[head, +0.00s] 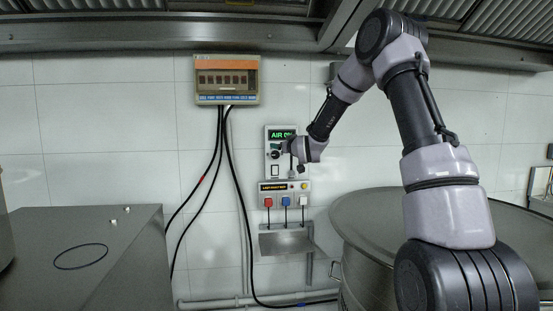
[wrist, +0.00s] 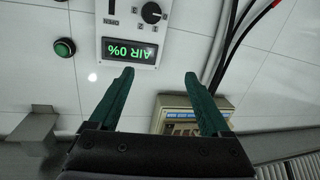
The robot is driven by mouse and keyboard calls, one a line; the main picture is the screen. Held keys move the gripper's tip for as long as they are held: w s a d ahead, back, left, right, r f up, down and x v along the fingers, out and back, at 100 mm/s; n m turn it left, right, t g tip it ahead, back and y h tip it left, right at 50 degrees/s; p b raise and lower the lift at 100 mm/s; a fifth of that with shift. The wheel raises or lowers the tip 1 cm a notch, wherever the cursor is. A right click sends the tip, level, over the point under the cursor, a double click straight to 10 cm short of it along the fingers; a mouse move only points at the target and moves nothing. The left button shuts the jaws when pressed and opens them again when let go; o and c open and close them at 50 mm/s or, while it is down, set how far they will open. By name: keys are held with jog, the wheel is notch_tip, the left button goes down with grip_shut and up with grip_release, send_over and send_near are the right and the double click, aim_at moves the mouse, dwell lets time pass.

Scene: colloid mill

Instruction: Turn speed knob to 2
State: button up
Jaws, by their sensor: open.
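The speed knob (head: 274,154) is a round black dial on a white wall panel (head: 267,143), below a green display (head: 282,134). The display (wrist: 130,51) reads AIR 0%. My gripper (head: 288,147) is in front of the panel in the head view, covering part of it. In the wrist view my gripper (wrist: 158,75) is open and empty, its two green fingers apart from the knob.
A green button (wrist: 64,47) is on the wall beside the panel. A fuse box (head: 227,80) with hanging cables is up left. A large steel vessel (head: 355,250) stands right.

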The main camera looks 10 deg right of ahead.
jog(key=w+f+t, duration=0.2)
jog(key=w+f, duration=0.2)
jog(key=f, duration=0.2)
jog(key=t, duration=0.3)
send_near(276, 156)
jog(key=shift+h, duration=0.3)
jog(key=x, duration=0.9)
jog(key=shift+a+r, duration=0.15)
grip_shut()
jog(key=shift+m, duration=0.3)
